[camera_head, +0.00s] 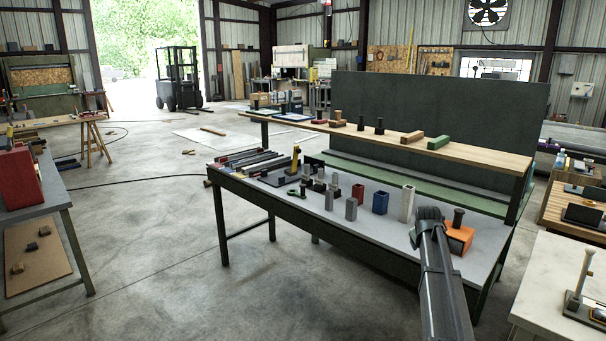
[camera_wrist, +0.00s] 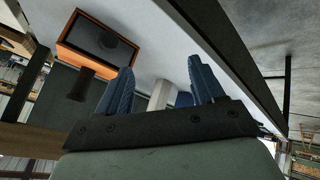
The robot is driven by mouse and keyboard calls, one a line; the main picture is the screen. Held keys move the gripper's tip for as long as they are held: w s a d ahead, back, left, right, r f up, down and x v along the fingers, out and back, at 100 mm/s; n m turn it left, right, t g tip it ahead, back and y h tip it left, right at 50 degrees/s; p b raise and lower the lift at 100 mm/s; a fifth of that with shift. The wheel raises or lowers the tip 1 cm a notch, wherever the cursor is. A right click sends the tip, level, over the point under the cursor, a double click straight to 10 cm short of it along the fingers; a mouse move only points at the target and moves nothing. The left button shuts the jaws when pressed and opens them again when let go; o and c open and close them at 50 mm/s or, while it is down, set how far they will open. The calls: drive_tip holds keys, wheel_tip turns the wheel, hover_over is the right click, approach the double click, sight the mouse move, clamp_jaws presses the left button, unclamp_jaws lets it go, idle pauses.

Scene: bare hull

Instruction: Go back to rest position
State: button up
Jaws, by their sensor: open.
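My gripper (camera_wrist: 160,92) shows in the wrist view with its two blue fingers apart and nothing between them. In the head view my arm reaches up from the bottom right, and its end is over the right part of the grey workbench (camera_head: 290,207). The fingertips are hard to make out there. An orange box with a dark inside (camera_head: 459,240) sits just right of my arm's end; it also shows at the upper left of the wrist view (camera_wrist: 72,38). A dark cylinder (camera_head: 458,217) stands by the box, also seen in the wrist view (camera_wrist: 80,84).
A tall pale block (camera_head: 407,203), a blue block (camera_head: 380,202) and grey blocks (camera_head: 351,209) stand left of my arm. A wooden shelf (camera_head: 385,133) with small items runs behind. A white table (camera_head: 545,275) is at the right. Open floor (camera_head: 150,260) lies left.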

drive_tip(key=s+a+f+m+g+y, duration=0.15)
drive_tip(key=s+a+f, duration=0.35)
drive_tip(key=s+f, duration=0.6)
drive_tip(key=s+a+f+g, duration=0.3)
drive_tip(key=s+a+f, duration=0.25)
drive_tip(key=f, duration=0.85)
drive_tip(key=s+a+f+m+g+y, duration=0.15)
drive_tip(key=s+a+f, duration=0.35)
drive_tip(key=s+f, duration=0.6)
drive_tip(key=s+a+f+g, duration=0.2)
drive_tip(key=s+f, duration=0.3)
drive_tip(key=s, duration=0.8)
drive_tip(key=s+a+f+g, duration=0.3)
drive_tip(key=s+a+f, duration=0.1)
drive_tip(key=s, duration=0.9)
drive_tip(key=s+a+f+g, duration=0.3)
drive_tip(key=s+f, duration=0.3)
drive_tip(key=s, duration=0.6)
drive_tip(key=shift+s+a+f+n+y, duration=0.2)
drive_tip(key=shift+s+a+n+y, duration=0.1)
drive_tip(key=shift+s+a+n, duration=0.15)
